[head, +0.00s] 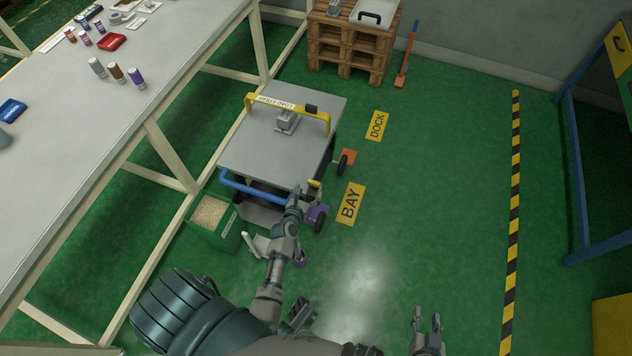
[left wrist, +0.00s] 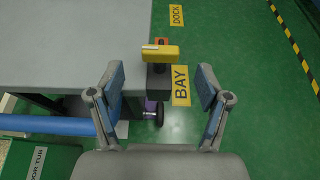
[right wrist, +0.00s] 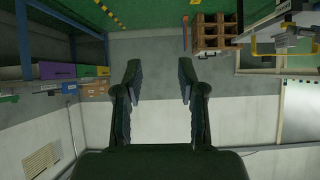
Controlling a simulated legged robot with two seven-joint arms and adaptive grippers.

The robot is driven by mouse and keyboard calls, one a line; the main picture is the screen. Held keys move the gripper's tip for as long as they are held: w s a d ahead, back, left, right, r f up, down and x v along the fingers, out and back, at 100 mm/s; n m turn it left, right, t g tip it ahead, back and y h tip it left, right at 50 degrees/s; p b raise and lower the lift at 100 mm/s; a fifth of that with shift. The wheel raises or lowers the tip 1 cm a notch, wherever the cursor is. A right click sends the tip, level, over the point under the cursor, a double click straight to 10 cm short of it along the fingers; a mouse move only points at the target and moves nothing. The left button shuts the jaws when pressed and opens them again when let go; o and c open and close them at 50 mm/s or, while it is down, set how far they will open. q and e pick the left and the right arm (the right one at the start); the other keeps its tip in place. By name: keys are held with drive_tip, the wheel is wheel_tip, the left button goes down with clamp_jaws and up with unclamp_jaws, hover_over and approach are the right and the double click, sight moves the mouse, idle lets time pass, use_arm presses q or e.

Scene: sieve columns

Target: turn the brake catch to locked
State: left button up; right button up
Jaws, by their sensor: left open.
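The brake catch is a small yellow bar (head: 314,184) on a dark block at the near right corner of the grey trolley (head: 275,150). In the left wrist view the catch (left wrist: 160,54) lies crosswise, with a white mark on its top. I cannot tell whether it is locked. My left gripper (head: 296,192) is just left of the catch in the head view. In its wrist view its open fingers (left wrist: 160,74) stand either side of the catch's line, apart from it. My right gripper (head: 427,317) is open and empty, low at the right, far from the trolley.
The trolley has a blue handle (head: 250,190) in front and a yellow handle (head: 290,106) behind. Floor signs BAY (head: 350,203) and DOCK (head: 377,125) lie right of it. A green tub (head: 228,236) stands by the long workbench (head: 100,125).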

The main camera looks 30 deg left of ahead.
sight(313, 183)
use_arm(q)
drive_tip(key=b+x, duration=0.1)
drive_tip(key=x, duration=0.2)
drive_tip(key=shift+s+d+f+b, duration=0.1)
drive_tip(key=shift+f+b, duration=0.05)
drive_tip(key=shift+b, duration=0.25)
drive_tip(key=b+x, duration=0.2)
drive_tip(key=x, duration=0.1)
drive_tip(key=shift+w+b, duration=0.3)
drive_tip(key=shift+w, duration=0.15)
drive_tip(key=c, duration=1.2)
use_arm(e)
drive_tip(key=w+a+r+t+y, duration=0.1)
drive_tip(key=w+r+t, duration=0.1)
drive_tip(key=r+t, duration=0.2)
drive_tip(key=w+a+r+t+y, duration=0.1)
drive_tip(key=w+r+t, duration=0.1)
drive_tip(key=r+t, duration=0.3)
wheel_tip(313, 183, up, 2)
drive_tip(key=shift+w+a+r+y, duration=0.1)
drive_tip(key=shift+w+a+y, duration=0.2)
drive_tip(key=shift+a, duration=0.05)
